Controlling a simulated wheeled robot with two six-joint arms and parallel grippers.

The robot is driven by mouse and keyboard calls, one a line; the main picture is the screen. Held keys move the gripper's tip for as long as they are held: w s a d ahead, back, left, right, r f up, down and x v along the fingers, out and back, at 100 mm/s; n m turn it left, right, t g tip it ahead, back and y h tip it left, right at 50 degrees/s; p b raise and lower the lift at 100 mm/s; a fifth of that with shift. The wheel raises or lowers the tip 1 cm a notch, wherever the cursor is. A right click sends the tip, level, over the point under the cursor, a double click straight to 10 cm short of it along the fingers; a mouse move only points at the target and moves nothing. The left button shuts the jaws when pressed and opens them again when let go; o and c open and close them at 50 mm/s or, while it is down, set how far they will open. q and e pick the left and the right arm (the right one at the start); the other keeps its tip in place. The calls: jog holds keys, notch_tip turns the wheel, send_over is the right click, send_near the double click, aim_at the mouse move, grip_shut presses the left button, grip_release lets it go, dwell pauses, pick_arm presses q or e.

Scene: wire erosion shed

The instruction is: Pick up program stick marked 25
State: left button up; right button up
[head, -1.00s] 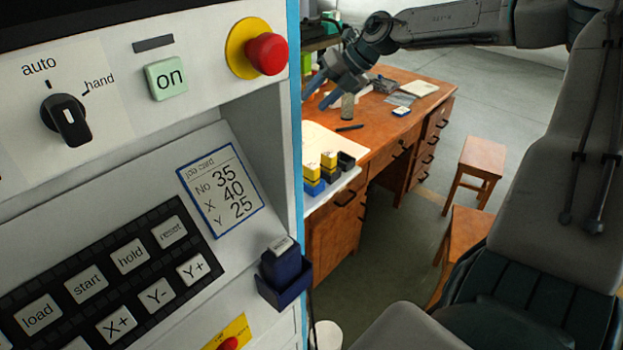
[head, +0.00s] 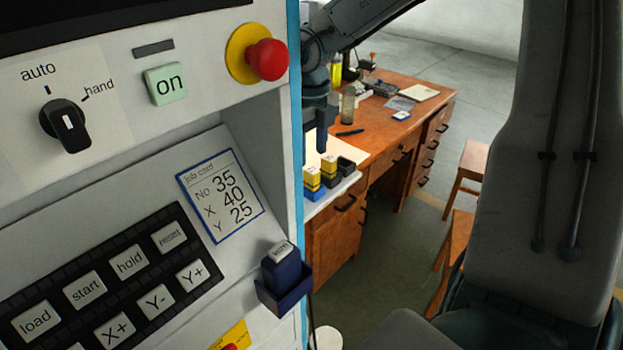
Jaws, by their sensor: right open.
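A dark blue stick (head: 281,262) with a pale label sits in a holder on the machine front. My left gripper is out of view.
The machine panel (head: 110,215) fills the left, with a red stop button (head: 267,59) and a job card (head: 221,195) reading No 35, X 40, Y 25. A black holder (head: 346,165) is beside the sticks. The wooden desk (head: 385,130) and stools (head: 470,165) stand beyond.

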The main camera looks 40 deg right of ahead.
aim_at(310, 168)
jog(key=shift+s+a+f+p, duration=0.15)
jog(key=shift+a+f+p, duration=0.05)
jog(key=shift+f+p, duration=0.25)
jog(key=f, duration=0.1)
jog(key=f+p, duration=0.1)
jog(key=f, duration=0.1)
jog(key=shift+s+a+f, duration=0.2)
jog(key=shift+a, duration=0.05)
jog(key=shift+w+f, duration=0.1)
jog(key=shift+f, duration=0.45)
jog(key=shift+c, duration=0.8)
grip_shut()
jog(key=shift+r, duration=0.15)
